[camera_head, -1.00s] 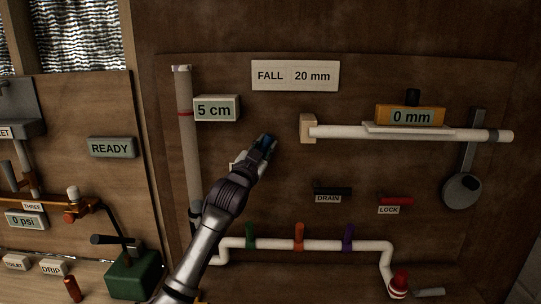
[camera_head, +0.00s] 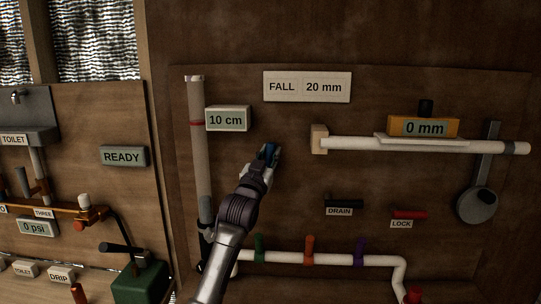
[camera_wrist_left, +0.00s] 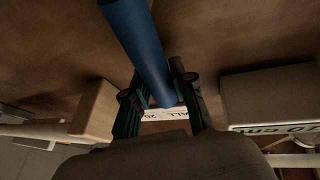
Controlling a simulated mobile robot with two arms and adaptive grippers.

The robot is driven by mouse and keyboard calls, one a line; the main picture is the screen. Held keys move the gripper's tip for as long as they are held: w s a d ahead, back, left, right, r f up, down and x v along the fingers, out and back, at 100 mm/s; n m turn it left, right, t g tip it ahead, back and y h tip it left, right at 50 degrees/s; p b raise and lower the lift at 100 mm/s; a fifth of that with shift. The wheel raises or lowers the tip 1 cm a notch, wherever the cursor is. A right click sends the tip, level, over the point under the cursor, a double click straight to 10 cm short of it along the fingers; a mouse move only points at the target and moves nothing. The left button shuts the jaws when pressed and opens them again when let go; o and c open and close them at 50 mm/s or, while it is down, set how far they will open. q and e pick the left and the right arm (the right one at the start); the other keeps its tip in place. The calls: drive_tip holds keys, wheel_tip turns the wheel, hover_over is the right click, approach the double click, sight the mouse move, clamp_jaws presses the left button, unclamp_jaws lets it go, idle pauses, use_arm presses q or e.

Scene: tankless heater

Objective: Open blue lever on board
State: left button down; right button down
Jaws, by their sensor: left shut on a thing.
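The blue lever (camera_wrist_left: 140,45) is a smooth blue cylinder crossing the top middle of the left wrist view. My left gripper (camera_wrist_left: 160,100) is shut on it, with dark fingers on both sides. In the head view the left gripper (camera_head: 267,158) is in front of the board (camera_head: 290,185), right of the clear upright tube (camera_head: 198,140). Only a bit of the blue lever (camera_head: 270,151) shows there between the fingers. Its base is hidden by my gripper. A display (camera_head: 228,118) beside the tube reads 10 cm. My right gripper is not in view.
A white horizontal pipe (camera_head: 360,143) with a 0 mm level is to the right. Below are a black DRAIN lever (camera_head: 343,202), a red LOCK lever (camera_head: 409,214) and a lower pipe (camera_head: 285,258) with coloured clips. A READY panel (camera_head: 124,156) is at left.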

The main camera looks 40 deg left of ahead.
use_arm(q)
drive_tip(key=c, duration=0.9)
unclamp_jaws()
drive_tip(key=shift+a, duration=0.1)
drive_tip(key=v, duration=1.2)
drive_tip(key=shift+s, duration=0.1)
drive_tip(key=shift+f, duration=0.1)
